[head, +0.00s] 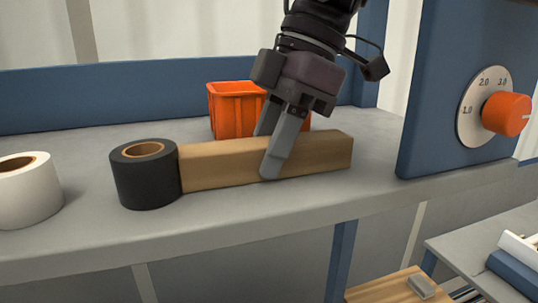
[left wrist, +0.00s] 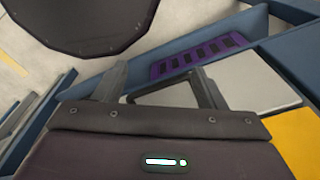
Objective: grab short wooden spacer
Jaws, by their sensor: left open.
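The short wooden spacer (head: 220,166) is a light brown block lying on the grey shelf, its left end against or very near a black tape roll (head: 146,182). My right gripper (head: 266,154) reaches down over its middle in the head view. One finger is in front of the block and the other is behind it, its tip hidden by the block. Whether the fingers press on the wood I cannot tell.
An orange bin (head: 233,112) stands behind the spacer. A white roll (head: 27,192) is at the far left of the grey shelf (head: 120,245). A blue panel with an orange dial (head: 507,114) bounds the right side. The left wrist view shows a purple slotted rack (left wrist: 195,57).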

